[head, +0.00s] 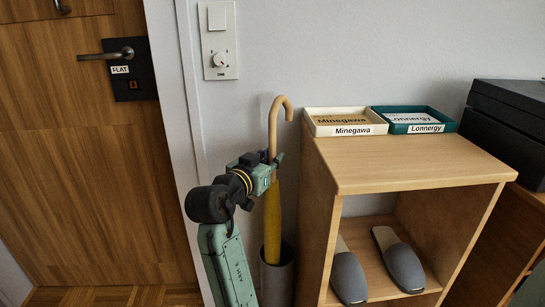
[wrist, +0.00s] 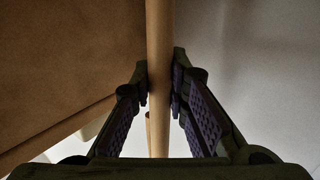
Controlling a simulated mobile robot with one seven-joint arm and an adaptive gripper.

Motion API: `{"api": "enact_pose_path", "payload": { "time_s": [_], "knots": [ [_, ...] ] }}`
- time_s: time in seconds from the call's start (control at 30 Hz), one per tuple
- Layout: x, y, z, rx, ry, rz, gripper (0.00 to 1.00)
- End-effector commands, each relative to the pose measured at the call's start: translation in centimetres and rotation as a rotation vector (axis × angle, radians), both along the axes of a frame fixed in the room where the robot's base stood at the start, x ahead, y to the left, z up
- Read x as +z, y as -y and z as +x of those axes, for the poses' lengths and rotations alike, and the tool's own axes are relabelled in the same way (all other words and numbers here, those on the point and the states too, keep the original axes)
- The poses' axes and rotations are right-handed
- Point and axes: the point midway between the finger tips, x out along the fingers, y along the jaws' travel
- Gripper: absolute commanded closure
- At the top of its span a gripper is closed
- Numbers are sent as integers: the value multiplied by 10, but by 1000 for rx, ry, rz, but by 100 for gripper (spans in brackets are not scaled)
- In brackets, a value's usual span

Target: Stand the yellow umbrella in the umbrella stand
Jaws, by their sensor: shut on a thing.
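The yellow umbrella (head: 272,221) stands upright in the head view, with a light wooden crook handle (head: 281,103) at its top. My gripper (head: 274,163) is shut on the umbrella's shaft just below the crook. In the wrist view the wooden shaft (wrist: 159,60) runs between the two fingers of my gripper (wrist: 160,82). The umbrella stand (head: 277,277) is a grey cylinder on the floor beside the shelf. The umbrella's lower end goes down behind its front rim and is hidden; whether it touches the bottom cannot be seen.
A wooden shelf (head: 420,160) stands close on the right, with a cream tray (head: 345,129) and a green tray (head: 415,127) on top and grey slippers (head: 404,268) inside. The wall is behind; a wooden door (head: 85,190) is on the left. A dark box (head: 508,120) sits far right.

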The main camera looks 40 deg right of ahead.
Motion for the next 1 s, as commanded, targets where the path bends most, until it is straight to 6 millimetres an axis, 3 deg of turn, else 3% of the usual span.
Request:
{"api": "enact_pose_path", "payload": {
  "time_s": [0.43,0.47,0.5,0.8,1.0],
  "knots": [
    [-3,0,0,0,2,-2,100],
    [-3,0,0,0,2,-2,83],
    [-3,0,0,0,2,-2,80],
    [-3,0,0,0,1,0,62],
    [-5,0,0,0,-2,2,62]
  ]
}}
